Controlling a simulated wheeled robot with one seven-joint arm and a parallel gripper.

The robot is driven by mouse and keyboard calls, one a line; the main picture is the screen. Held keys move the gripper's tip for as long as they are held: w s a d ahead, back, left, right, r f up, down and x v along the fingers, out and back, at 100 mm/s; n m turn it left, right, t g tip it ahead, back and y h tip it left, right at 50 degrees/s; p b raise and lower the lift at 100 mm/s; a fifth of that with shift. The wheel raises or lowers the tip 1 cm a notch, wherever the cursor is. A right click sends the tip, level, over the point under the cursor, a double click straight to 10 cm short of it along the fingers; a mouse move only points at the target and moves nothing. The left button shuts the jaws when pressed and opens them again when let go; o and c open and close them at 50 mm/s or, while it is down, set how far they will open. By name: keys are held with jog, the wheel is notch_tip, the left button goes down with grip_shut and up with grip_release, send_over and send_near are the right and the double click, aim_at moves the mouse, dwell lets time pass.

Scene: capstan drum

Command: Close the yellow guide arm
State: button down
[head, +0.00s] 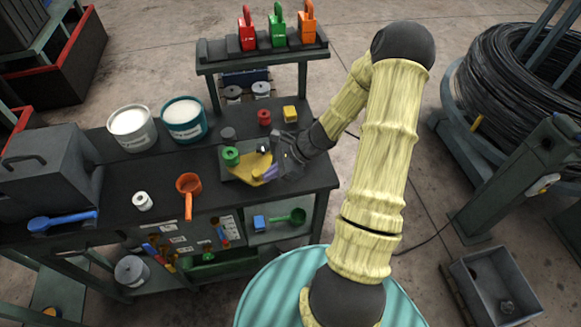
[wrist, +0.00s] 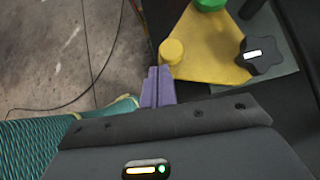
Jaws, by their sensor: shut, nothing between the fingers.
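The yellow guide arm (head: 250,168) is a flat yellow plate at the front right of the workbench. In the wrist view it is a broad plate (wrist: 207,45) with a round yellow post (wrist: 172,51) at its left corner. A black lobed knob (wrist: 263,57) sits at its right corner, and a green drum (head: 230,156) stands at its far side. My gripper (head: 265,173) has purple fingers. In the wrist view the fingers (wrist: 157,75) are shut and empty, with their tips right beside the yellow post. I cannot tell whether they touch it.
The workbench (head: 110,185) carries an orange ladle (head: 188,187), a white spool (head: 142,201) and two paint tins (head: 132,128) (head: 184,119). A red spool (head: 264,117) and a yellow block (head: 290,113) lie behind my gripper. A rack with padlocks (head: 262,50) rises at the back.

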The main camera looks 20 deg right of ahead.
aim_at(257, 176)
jog(key=shift+w+a+b, duration=0.2)
jog(key=shift+a+b, duration=0.05)
jog(key=shift+a, duration=0.4)
jog(key=shift+w+a+b, duration=0.25)
jog(key=shift+a+b, duration=0.05)
jog(key=shift+a, duration=0.4)
jog(key=shift+w+a+b, duration=0.2)
jog(key=shift+a+b, duration=0.05)
jog(key=shift+a, duration=0.4)
jog(key=shift+d, duration=0.1)
jog(key=shift+w, duration=0.1)
jog(key=shift+s+d, duration=0.25)
jog(key=shift+d, duration=0.05)
jog(key=s+d+r+b, duration=0.1)
jog(key=s+d+r, duration=0.5)
jog(key=s+r, duration=0.1)
jog(key=shift+s+d+b, duration=0.25)
jog(key=shift+s+b, duration=0.05)
jog(key=shift+s, duration=0.3)
jog(key=shift+a, duration=0.1)
